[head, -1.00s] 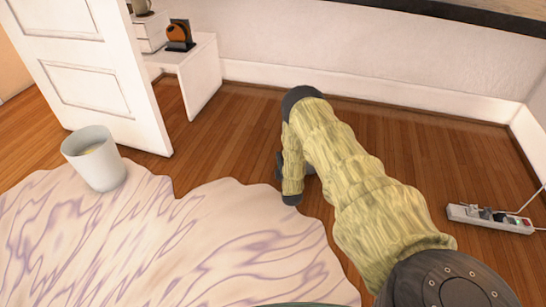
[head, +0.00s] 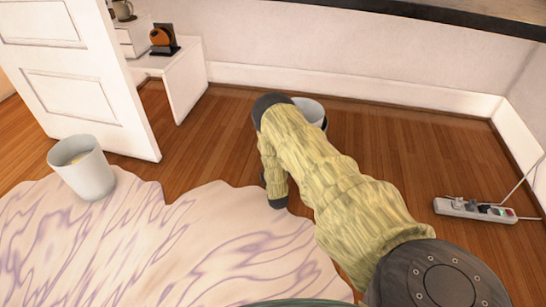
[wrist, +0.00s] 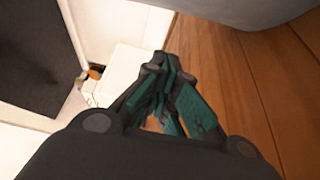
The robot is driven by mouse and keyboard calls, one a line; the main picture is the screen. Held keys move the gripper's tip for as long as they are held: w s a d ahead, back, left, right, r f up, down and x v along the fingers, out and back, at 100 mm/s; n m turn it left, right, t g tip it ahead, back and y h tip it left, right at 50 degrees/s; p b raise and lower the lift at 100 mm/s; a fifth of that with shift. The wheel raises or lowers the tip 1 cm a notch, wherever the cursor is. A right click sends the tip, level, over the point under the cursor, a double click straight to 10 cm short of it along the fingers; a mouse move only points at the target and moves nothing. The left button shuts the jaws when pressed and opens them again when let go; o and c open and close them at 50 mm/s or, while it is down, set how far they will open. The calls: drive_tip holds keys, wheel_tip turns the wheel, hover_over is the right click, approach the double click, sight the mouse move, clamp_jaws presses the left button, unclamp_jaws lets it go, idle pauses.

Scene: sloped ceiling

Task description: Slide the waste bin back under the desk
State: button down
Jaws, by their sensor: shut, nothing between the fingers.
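A pale grey-white bin (head: 312,112) stands on the wood floor near the back wall, partly hidden behind my arm. A second pale bin (head: 84,168) with something yellowish inside stands upright at the left, at the rug's edge by the white door. I cannot tell which one is the task's waste bin. A dark-edged top (head: 440,18) crosses the upper right, perhaps the desk. My gripper (wrist: 170,90) is shut and empty in the wrist view, with teal pads together. A smooth grey surface (wrist: 235,10) above it is possibly a bin wall. In the head view my arm mostly hides the gripper.
A power strip (head: 474,209) with cables lies on the floor at the right. A low white table (head: 182,85) stands at the back left beside the white door (head: 75,85). A wavy-edged rug (head: 150,250) covers the front left. Bare wood floor lies right of my arm.

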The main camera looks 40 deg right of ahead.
drive_tip(key=p+v, duration=0.3)
drive_tip(key=v, duration=0.6)
drive_tip(key=shift+s+p, duration=0.35)
